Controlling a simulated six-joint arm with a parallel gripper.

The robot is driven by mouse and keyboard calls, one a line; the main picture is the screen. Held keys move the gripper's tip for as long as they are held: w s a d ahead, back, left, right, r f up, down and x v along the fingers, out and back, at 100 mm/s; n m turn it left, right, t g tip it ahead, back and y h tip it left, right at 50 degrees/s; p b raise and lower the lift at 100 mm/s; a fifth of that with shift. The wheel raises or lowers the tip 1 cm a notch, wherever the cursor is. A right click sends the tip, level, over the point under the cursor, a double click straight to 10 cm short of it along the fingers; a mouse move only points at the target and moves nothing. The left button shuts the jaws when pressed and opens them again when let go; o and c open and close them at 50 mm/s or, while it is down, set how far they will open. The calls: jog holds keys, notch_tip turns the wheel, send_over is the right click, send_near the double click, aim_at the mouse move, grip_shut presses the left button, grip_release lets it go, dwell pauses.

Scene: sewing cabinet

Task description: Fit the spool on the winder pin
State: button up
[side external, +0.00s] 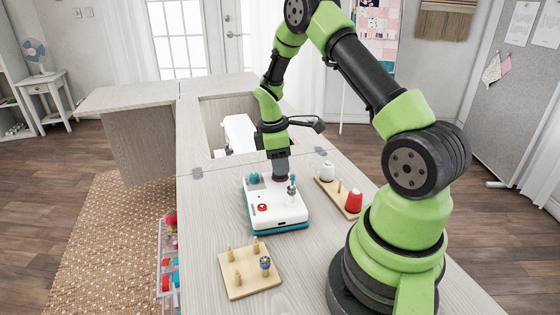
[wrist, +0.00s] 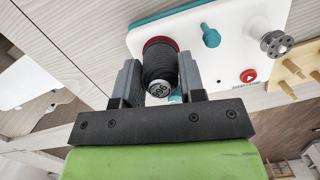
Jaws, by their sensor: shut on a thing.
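My gripper (side external: 281,171) is shut on a dark spool (wrist: 160,68) with a red rim and a numbered end. In the side view the spool (side external: 280,178) is low over the back part of the winder and mostly hidden by the fingers. The winder (side external: 268,217) is a white box with a teal base. A teal post (wrist: 210,36) stands on its top, apart from the spool in the wrist view. A grey wheel-like part (wrist: 277,43) shows near the box's edge. A bit of teal shows behind the spool. I cannot tell whether the spool touches the winder.
A wooden rack (side external: 326,187) right of the winder holds a white spool (side external: 327,171) and a red spool (side external: 355,200). A pegged board (side external: 235,287) with a small bobbin (side external: 265,263) lies in front. A white machine (side external: 238,133) sits behind. Bare tabletop lies left of the winder.

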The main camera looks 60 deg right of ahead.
jog(key=shift+f, duration=0.25)
dwell(0.3)
jog(key=o, duration=1)
jog(key=r, duration=0.6)
jog(key=w+r, duration=0.1)
jog(key=r, duration=0.2)
jog(key=shift+w+a+r, duration=0.1)
jog(key=shift+a+r, duration=0.3)
